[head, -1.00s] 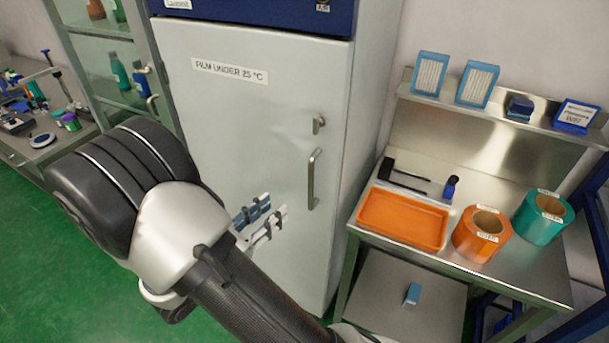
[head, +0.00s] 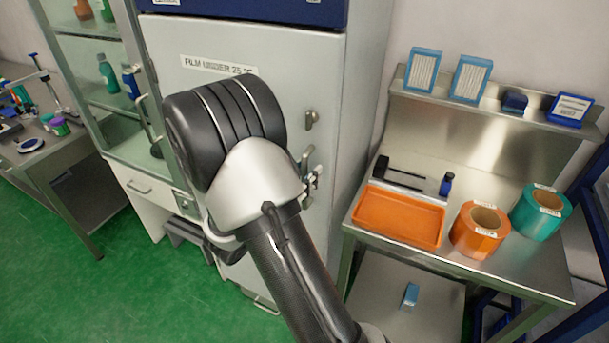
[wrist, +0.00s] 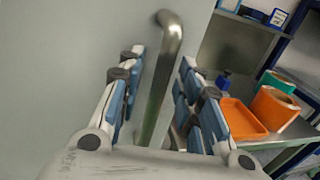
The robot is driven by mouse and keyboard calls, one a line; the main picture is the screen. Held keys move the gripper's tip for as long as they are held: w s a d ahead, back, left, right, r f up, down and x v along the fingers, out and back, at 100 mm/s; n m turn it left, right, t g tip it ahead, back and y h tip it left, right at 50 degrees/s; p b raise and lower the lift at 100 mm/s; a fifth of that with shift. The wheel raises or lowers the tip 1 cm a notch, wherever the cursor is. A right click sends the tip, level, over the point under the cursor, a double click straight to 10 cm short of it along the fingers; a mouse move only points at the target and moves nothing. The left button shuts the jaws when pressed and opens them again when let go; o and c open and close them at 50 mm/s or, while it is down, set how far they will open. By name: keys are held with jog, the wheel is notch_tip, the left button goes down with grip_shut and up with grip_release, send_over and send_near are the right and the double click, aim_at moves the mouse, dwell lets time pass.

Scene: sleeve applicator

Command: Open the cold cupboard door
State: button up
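The cold cupboard door (head: 300,85) is pale grey with a "FILM UNDER 25 °C" label and looks closed in the head view. Its vertical metal bar handle (wrist: 170,40) stands between my gripper's fingers in the wrist view. My gripper (wrist: 160,68) is open, with blue-padded fingers on either side of the handle and gaps visible at both sides. In the head view my arm hides much of the door, and only the fingertips (head: 312,180) show at the handle.
A steel bench (head: 470,275) stands right of the cupboard, holding an orange tray (head: 400,216), an orange roll (head: 478,232) and a teal roll (head: 540,213). A glass-fronted cabinet (head: 115,120) stands at the left. Green floor (head: 130,285) is clear at lower left.

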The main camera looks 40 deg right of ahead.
jog(key=shift+c, duration=0.2)
grip_shut()
dwell(0.6)
